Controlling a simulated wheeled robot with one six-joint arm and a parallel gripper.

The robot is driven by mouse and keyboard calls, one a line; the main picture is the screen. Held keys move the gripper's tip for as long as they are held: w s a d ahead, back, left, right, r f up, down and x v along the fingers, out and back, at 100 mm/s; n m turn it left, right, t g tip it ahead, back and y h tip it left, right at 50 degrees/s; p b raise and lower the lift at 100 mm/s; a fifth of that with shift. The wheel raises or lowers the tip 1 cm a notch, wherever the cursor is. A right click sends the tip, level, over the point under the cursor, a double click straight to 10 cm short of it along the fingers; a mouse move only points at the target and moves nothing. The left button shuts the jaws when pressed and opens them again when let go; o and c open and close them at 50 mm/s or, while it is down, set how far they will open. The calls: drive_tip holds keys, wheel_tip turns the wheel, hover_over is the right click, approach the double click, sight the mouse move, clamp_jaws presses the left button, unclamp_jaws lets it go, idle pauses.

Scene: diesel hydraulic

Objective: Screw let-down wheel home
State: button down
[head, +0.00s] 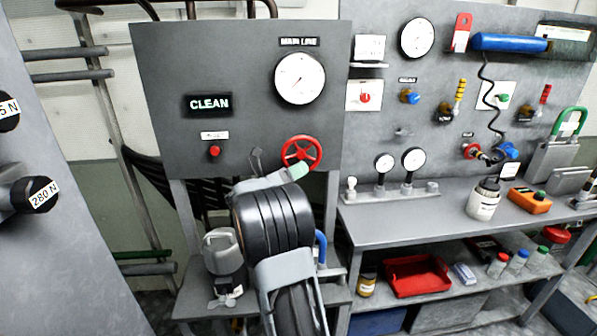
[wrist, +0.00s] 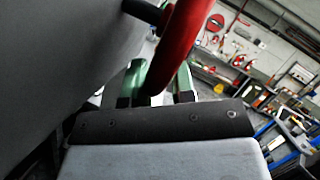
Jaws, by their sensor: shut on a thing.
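The let-down wheel, a red spoked handwheel (head: 301,150), is mounted on the grey panel (head: 235,70) below the main line gauge (head: 300,78). My gripper (head: 300,170) reaches up from below to the lower rim of the wheel. In the wrist view the red rim (wrist: 182,40) passes between the two green fingers of my gripper (wrist: 160,82), which are shut on it. The wheel's dark stem shows beside the panel face in that view. How far the wheel is screwed in cannot be told.
A lit CLEAN display (head: 208,104) and a red button (head: 214,151) are left of the wheel. A bench (head: 390,222) on the right holds two small gauges, a white bottle (head: 484,199) and an orange meter (head: 528,201). My arm covers part of the lower stand.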

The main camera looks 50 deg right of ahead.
sight(286, 144)
drive_tip(key=shift+r+p, duration=0.15)
drive_tip(key=shift+p, duration=0.3)
